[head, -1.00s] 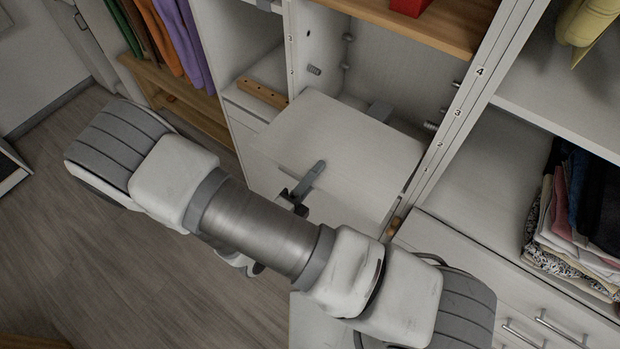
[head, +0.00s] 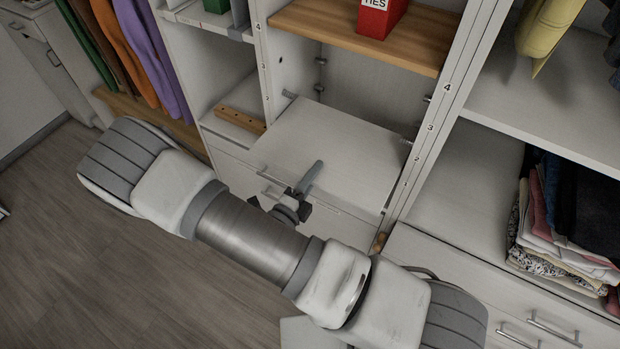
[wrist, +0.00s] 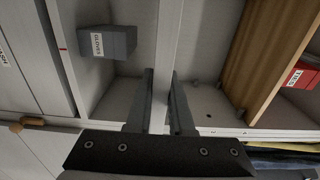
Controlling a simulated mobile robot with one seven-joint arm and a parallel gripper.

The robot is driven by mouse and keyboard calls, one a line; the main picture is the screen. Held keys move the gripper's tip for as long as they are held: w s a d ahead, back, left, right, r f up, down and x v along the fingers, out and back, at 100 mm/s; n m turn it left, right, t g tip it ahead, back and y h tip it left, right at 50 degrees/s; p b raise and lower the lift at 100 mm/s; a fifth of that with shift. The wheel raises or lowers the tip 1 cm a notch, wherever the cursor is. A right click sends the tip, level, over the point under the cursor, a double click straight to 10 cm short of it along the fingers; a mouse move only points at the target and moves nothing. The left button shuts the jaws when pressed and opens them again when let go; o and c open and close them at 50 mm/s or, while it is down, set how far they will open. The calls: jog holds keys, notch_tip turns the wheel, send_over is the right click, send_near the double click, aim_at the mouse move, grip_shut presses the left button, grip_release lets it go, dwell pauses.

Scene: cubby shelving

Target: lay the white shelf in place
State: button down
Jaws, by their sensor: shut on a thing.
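The white shelf (head: 335,145) is a flat white panel inside the middle bay, between two numbered uprights, below a wooden shelf. Its far left corner is close to a metal peg (head: 289,95) on the left side. I cannot tell whether the panel rests on the pegs or is quite level. My gripper (head: 309,180) is shut on the panel's front edge, near its middle. In the wrist view my gripper (wrist: 160,100) has a finger on each side of the white shelf (wrist: 168,50), which shows edge-on. The panel's underside is hidden in the head view.
The wooden shelf (head: 365,35) above holds a red box (head: 380,15). More pegs (head: 407,140) line the bay's right side. Folded clothes (head: 570,220) lie to the right; hanging clothes (head: 150,50) are at left. A grey box (wrist: 107,40) sits in a compartment in the wrist view.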

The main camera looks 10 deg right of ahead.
aim_at(341, 135)
jog(key=shift+p+x, duration=0.3)
jog(key=shift+x, duration=6.35)
jog(key=shift+f+b, duration=0.3)
jog(key=shift+f, duration=0.2)
jog(key=c, duration=0.7)
grip_release()
jog(key=shift+f, duration=0.15)
jog(key=shift+s, duration=0.1)
jog(key=v, duration=1.7)
jog(key=shift+s+b, duration=0.1)
jog(key=shift+b, duration=0.2)
